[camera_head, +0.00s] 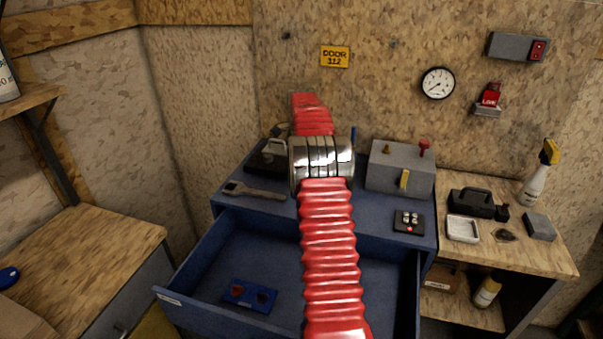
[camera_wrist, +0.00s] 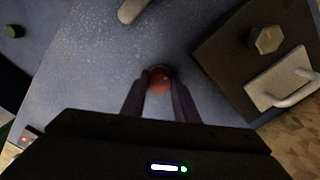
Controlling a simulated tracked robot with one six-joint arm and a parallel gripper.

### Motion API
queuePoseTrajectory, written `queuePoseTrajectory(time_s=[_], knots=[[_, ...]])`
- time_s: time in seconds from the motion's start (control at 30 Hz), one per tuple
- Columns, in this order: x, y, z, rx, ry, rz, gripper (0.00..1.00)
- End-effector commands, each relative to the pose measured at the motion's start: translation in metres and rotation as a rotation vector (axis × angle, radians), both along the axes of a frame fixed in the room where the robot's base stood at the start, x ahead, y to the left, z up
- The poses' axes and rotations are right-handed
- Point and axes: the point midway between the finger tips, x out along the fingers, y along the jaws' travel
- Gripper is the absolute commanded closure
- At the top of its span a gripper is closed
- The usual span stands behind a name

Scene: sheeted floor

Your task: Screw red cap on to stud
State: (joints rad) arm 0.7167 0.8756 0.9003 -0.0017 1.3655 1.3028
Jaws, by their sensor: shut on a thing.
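In the wrist view, my gripper (camera_wrist: 159,72) is shut on a small round red piece, which looks like the red cap (camera_wrist: 160,80), above a blue surface. No stud shows clearly under it. In the head view, my red ribbed arm covers the middle, and my gripper is hidden. A grey box (camera_head: 400,172) stands on the blue cabinet top. A small brass post (camera_head: 386,150), possibly the stud, and a red knob (camera_head: 425,146) rise from the box top.
A dark block (camera_wrist: 235,60) with a hex bolt and metal handle lies right of my fingers. A wrench (camera_head: 254,191) lies on the cabinet top, left of my arm. A button box (camera_head: 408,222) sits at its right front.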

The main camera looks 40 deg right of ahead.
Motion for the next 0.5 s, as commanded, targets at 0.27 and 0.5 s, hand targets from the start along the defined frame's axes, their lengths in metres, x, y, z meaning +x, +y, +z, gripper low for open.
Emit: queuePoseTrajectory(time_s=[0.27,0.5], knots=[[0.0004,-0.0008,0.0026,-0.004,-0.003,-0.210,0.96],[0.0004,-0.0008,0.0027,-0.003,-0.003,-0.254,0.96]])
